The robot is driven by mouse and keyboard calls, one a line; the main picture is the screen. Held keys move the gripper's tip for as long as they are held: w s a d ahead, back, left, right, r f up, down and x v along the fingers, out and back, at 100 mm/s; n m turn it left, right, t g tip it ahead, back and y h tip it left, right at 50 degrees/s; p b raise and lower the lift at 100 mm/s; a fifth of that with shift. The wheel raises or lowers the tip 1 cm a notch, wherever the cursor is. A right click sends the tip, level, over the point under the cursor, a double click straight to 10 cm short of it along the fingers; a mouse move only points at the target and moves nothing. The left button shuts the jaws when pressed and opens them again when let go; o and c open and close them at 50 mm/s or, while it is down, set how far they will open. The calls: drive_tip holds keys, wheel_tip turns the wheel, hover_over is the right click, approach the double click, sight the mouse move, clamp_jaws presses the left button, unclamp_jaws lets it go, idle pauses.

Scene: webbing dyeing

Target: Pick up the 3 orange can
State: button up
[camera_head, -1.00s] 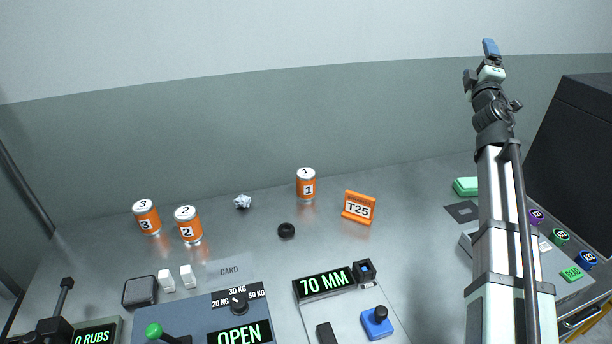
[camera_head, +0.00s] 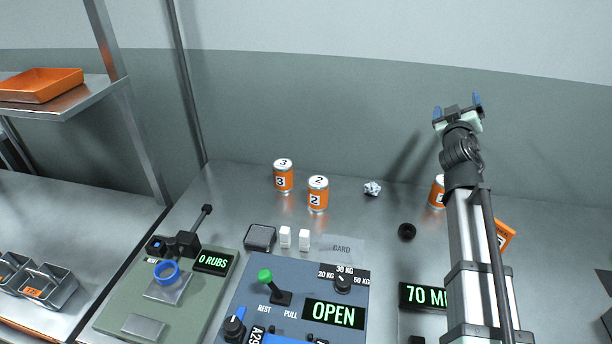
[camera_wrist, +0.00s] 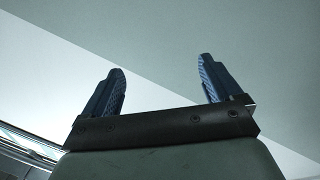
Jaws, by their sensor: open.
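My gripper (camera_head: 458,104) is raised in front of the back wall, far to the right of can 3. In the wrist view my gripper (camera_wrist: 161,88) has its two blue fingers wide apart with nothing between them. Only wall shows beyond them, and no can is in that view.
Another orange can (camera_head: 437,192) is partly behind my arm. A crumpled ball (camera_head: 372,188), a black ring (camera_head: 407,232) and a black box (camera_head: 260,237) lie near the cans. The control panel (camera_head: 252,299) fills the front. A shelf with an orange tray (camera_head: 40,86) is at left.

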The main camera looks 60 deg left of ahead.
drive_tip(key=s+a+f+m+g+y, duration=0.1)
drive_tip(key=s+a+f+g, duration=0.15)
drive_tip(key=s+a, duration=0.5)
drive_tip(key=s+a+f+g, duration=0.1)
drive_tip(key=s+a+f, duration=0.35)
drive_tip(key=s, duration=0.65)
drive_tip(key=s+a+f+m+g+y, duration=0.1)
drive_tip(key=s+a+f+g, duration=0.15)
drive_tip(key=s+a, duration=0.55)
drive_tip(key=m+g+h, duration=0.1)
drive_tip(key=m+h, duration=0.1)
approach(282, 174)
drive_tip(key=x, duration=0.8)
drive_tip(key=shift+x, duration=2.55)
drive_tip(key=shift+r, duration=0.15)
